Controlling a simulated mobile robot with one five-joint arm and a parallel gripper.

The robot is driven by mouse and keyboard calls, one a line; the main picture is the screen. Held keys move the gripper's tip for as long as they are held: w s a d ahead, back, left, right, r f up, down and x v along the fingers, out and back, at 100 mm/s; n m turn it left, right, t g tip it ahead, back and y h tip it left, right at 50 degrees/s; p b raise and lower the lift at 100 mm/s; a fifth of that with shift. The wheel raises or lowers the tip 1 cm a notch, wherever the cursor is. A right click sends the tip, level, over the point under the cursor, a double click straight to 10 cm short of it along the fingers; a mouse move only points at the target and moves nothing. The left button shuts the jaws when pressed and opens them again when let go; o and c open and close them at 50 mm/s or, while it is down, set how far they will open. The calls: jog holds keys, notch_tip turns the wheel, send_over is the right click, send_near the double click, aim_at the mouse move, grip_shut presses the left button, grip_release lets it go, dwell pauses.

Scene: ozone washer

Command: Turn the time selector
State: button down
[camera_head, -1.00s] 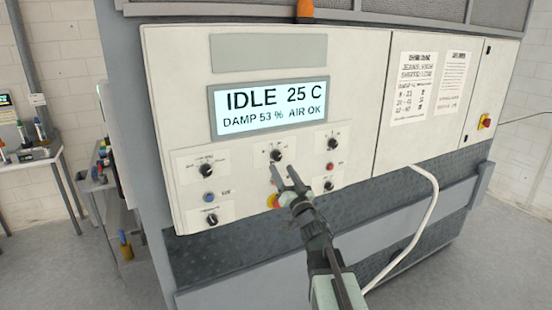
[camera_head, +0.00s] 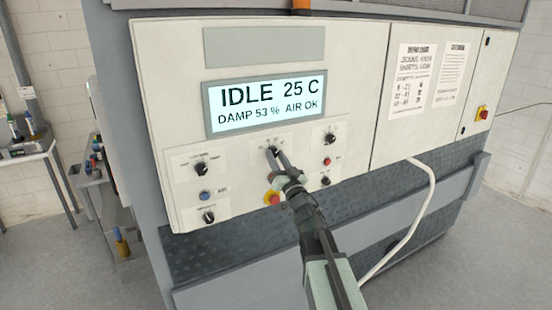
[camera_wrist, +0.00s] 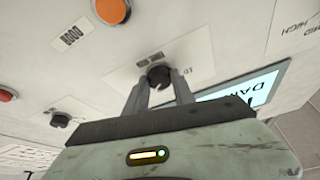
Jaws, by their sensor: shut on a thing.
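The machine's pale control panel (camera_head: 350,110) carries several small black knobs with labels too small to read. I cannot tell from print which is the time selector. My gripper (camera_head: 275,152) is at the centre knob (camera_head: 270,150), below the display, with its fingers shut on it. In the wrist view the black knob (camera_wrist: 158,75) sits between the two fingertips of my gripper (camera_wrist: 160,84). The fingers hide part of the knob, and its pointer is not clear.
The display (camera_head: 265,103) reads IDLE 25 C, DAMP 53 %, AIR OK. A white hose (camera_head: 425,205) hangs at right.

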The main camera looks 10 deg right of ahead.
jog(key=shift+n, duration=0.3)
jog(key=n+y, duration=0.1)
jog(key=n, duration=0.1)
jog(key=n+y, duration=0.2)
jog(key=n, duration=0.1)
jog(key=shift+w+d+g, duration=0.1)
jog(key=shift+d+g, duration=0.1)
jog(key=shift+g, duration=0.2)
jog(key=shift+d+n+g+y+p, duration=0.1)
jog(key=shift+n+g+y+p, duration=0.6)
jog(key=shift+n, duration=2)
jog(key=shift+y, duration=0.5)
jog(key=c, duration=1.1)
grip_release()
jog(key=shift+o, duration=0.2)
jog(key=shift+b, duration=0.3)
